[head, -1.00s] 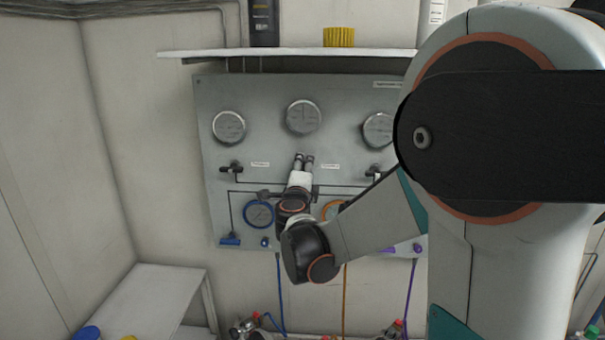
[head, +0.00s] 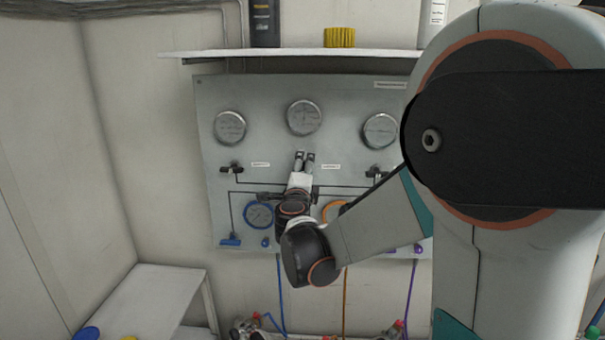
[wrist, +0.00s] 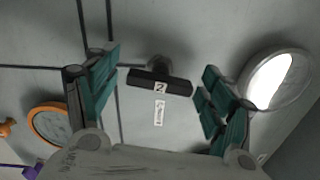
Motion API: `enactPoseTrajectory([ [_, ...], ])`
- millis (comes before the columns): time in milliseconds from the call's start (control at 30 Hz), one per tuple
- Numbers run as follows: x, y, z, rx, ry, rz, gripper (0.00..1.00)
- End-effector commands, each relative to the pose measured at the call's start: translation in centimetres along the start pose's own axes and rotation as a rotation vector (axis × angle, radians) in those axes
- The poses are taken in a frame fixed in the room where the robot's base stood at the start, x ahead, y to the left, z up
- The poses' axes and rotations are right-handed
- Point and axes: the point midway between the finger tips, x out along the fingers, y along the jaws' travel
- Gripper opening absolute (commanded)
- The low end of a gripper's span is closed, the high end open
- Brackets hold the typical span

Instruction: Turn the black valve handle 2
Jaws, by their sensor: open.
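The black valve handle 2 (wrist: 160,82) is a dark bar with a white "2" tag, on the grey panel (head: 345,92). It lies across the wrist view between my two fingers, with a small white label below it there. My gripper (wrist: 160,92) is open, one teal-padded finger on each side of the handle. I see no finger touching it, and cannot tell how deep the fingers reach. In the head view my gripper (head: 304,157) is in front of the panel, below the middle gauge, and the handle is hidden behind it.
Similar black valves sit left (head: 231,168) and right (head: 376,171). Round silver gauges (head: 303,117) line the panel above. A blue-ringed gauge (head: 259,214) and an orange-ringed gauge (wrist: 47,124) are lower. A shelf (head: 300,52) juts out above the panel.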

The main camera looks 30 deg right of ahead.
Motion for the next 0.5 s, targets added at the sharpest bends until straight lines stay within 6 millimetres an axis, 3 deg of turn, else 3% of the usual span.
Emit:
enactPoseTrajectory([
  [500,-9.5,0.0,0.1,0.000,-0.003,0.000,0.75],
])
